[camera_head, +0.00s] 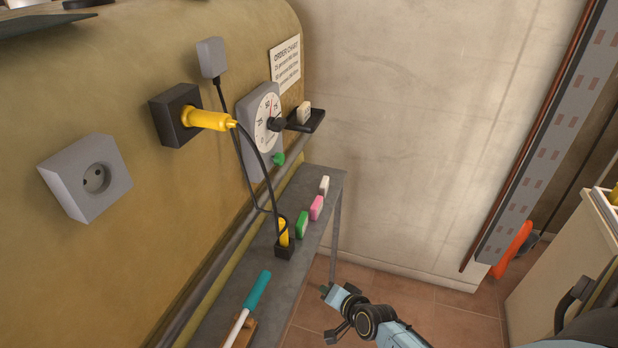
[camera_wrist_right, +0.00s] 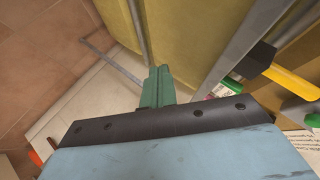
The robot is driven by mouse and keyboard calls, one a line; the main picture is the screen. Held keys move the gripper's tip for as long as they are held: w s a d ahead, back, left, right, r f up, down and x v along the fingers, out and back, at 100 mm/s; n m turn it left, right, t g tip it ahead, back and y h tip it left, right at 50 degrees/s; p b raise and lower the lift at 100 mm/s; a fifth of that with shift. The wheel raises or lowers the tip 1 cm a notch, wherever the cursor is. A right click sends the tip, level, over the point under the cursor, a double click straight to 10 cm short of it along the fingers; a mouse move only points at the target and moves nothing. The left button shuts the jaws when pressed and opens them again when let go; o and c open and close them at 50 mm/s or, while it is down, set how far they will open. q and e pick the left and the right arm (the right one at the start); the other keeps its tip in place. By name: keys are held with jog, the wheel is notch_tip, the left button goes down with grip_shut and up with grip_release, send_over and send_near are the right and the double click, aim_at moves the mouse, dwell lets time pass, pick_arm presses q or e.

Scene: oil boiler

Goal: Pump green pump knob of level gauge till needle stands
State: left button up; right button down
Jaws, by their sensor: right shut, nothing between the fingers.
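The level gauge (camera_head: 259,111) is a grey box with a white round dial on the tan tank's side. Its red needle points up toward the middle of the scale. The green pump knob (camera_head: 278,158) sticks out at the gauge's lower edge. My right gripper (camera_head: 326,291) is shut and empty, well below and to the right of the knob, beyond the narrow shelf's edge. Its closed green fingers (camera_wrist_right: 157,86) show in the right wrist view. Nothing touches the knob. My left gripper is not in view.
A yellow plug (camera_head: 208,120) sits in a black socket left of the gauge, with a dark cable hanging down. The narrow grey shelf (camera_head: 327,180) below holds green, pink and white blocks, a yellow item and a teal-handled tool. Open floor lies right of it.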

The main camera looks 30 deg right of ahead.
jog(key=s+a+f+n+g, duration=0.2)
jog(key=s+f+n, duration=0.1)
jog(key=s+f, duration=0.45)
jog(key=s+a+f+n+g, duration=0.2)
jog(key=s+f+n+g, duration=0.1)
jog(key=s+f, duration=0.45)
jog(key=s+a+f+n+g, duration=0.1)
jog(key=s+f+n, duration=0.3)
jog(key=s, duration=0.8)
jog(key=s+f+n+g, duration=0.3)
jog(key=s+f, duration=0.3)
jog(key=s, duration=0.5)
jog(key=shift+s+a+n+g+b, duration=0.4)
jog(key=shift+g, duration=0.3)
